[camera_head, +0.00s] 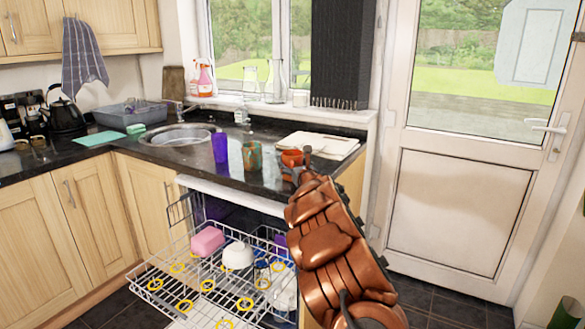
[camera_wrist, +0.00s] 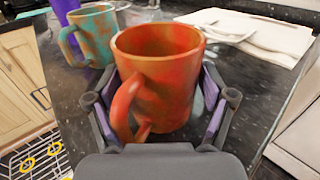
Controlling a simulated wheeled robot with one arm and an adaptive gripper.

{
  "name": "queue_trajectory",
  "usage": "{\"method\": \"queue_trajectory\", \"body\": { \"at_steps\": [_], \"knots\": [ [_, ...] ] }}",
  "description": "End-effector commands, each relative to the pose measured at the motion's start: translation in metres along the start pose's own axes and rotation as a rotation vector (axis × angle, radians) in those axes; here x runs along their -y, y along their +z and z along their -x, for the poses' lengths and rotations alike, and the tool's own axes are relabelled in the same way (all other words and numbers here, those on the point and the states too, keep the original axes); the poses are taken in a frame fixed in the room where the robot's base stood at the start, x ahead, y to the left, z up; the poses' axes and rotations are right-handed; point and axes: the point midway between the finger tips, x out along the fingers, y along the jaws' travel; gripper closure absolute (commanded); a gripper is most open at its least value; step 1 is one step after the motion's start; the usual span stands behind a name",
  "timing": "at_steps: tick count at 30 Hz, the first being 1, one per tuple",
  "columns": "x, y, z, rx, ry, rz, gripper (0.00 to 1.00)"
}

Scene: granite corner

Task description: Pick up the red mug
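The red mug (camera_wrist: 165,85) is orange-red with mottled patches and stands upright on the dark granite counter. In the wrist view its handle points toward the camera and a little left. My gripper (camera_wrist: 160,105) is open, with one finger on each side of the mug. I cannot tell whether either finger touches it. In the head view the mug (camera_head: 291,158) is at the counter's front edge, partly hidden by my arm, which also hides most of the gripper.
A green-brown mug (camera_head: 252,157) and a purple cup (camera_head: 220,148) stand left of the red mug. White plates or boards (camera_head: 320,144) lie behind it. Below, an open dishwasher rack (camera_head: 190,290) juts out from the counter. The sink (camera_head: 182,135) is further left.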

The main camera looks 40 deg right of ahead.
Motion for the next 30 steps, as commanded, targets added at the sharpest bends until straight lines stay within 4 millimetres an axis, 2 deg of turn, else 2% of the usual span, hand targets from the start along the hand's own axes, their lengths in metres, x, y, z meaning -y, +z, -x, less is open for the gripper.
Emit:
{"method": "queue_trajectory", "body": {
  "at_steps": [1,11,20,30],
  "knots": [
    [0.0,0.0,0.0,-0.001,0.0,0.0,0.33],
    [0.0,0.0,0.0,0.0,0.0,0.0,0.66],
    [0.0,0.002,0.0,0.0,0.001,0.001,0.67],
    [0.0,0.035,0.0,0.004,0.002,0.002,0.67]
  ]
}}
